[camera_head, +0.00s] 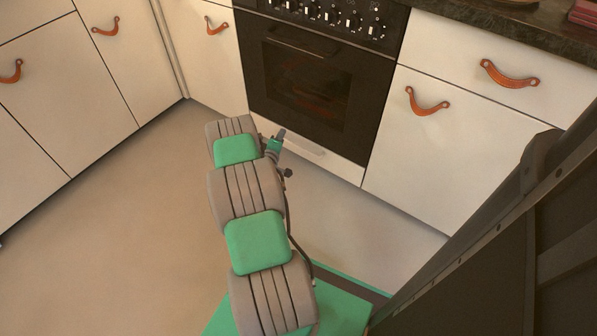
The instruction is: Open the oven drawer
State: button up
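The oven drawer (343,170) is the white panel low under the black oven door (318,92). It looks shut, roughly flush with the cabinet fronts beside it. Its pale bar handle (303,147) shows partly, just right of the end of my arm. My arm reaches from the bottom of the view up toward the oven's lower left. My gripper is hidden behind my own arm links, so its fingers and any contact with the drawer cannot be seen.
Cream cabinets with orange leather pulls (428,103) stand right of the oven. More cabinets (70,80) line the left wall and meet at the corner. A dark countertop (520,25) runs along the upper right. The brown floor (110,240) is clear at the left.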

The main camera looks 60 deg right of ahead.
jog(key=s+f+n+h+b, duration=0.1)
jog(key=s+f, duration=0.2)
jog(key=f, duration=0.2)
jog(key=s+f+n+b, duration=0.1)
jog(key=s+f, duration=0.2)
jog(key=f, duration=0.2)
jog(key=b+x, duration=0.3)
jog(key=x, duration=0.4)
jog(key=shift+d, duration=0.35)
jog(key=shift+w+f, duration=0.1)
jog(key=shift+w, duration=0.05)
grip_shut()
